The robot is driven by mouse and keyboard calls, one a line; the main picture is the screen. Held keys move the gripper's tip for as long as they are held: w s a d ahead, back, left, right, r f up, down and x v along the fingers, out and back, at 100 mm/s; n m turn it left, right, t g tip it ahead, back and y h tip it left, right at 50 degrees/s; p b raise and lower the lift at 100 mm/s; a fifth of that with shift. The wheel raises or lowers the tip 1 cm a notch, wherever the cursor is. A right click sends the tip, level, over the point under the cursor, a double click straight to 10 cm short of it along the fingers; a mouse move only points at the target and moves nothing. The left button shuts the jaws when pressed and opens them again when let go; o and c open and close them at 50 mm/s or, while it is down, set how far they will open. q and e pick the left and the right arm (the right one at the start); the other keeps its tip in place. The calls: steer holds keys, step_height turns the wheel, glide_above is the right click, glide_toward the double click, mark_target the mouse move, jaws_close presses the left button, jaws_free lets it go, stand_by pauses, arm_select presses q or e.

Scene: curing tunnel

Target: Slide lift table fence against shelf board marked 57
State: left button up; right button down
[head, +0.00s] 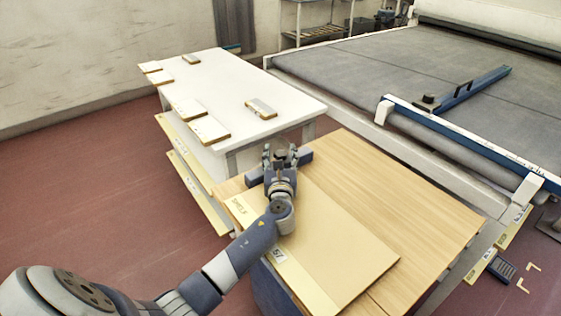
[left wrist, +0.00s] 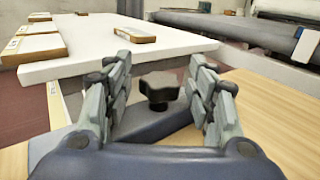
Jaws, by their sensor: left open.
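The shelf board (head: 335,245) lies flat on the wooden lift table top (head: 405,195); its label, seen sideways, appears to read 57 (head: 279,255). The lift table fence (head: 306,155), a short blue bar, lies across the far end of the table; it also shows in the left wrist view (left wrist: 180,137). A black knob (left wrist: 158,88) stands on it. My left gripper (head: 281,154) is open, its fingers on either side of the knob with visible space. The gripper partly hides the fence, so I cannot tell whether fence and board touch. My right gripper is not in view.
A white table (head: 225,75) with several small boards stands behind the lift table. To the right is a wide conveyor (head: 400,65) carrying a long blue guide bar (head: 480,86). Red floor is clear at the left.

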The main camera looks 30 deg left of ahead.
arm_select(q)
steer(key=v, duration=1.2)
steer(key=shift+f, duration=0.1)
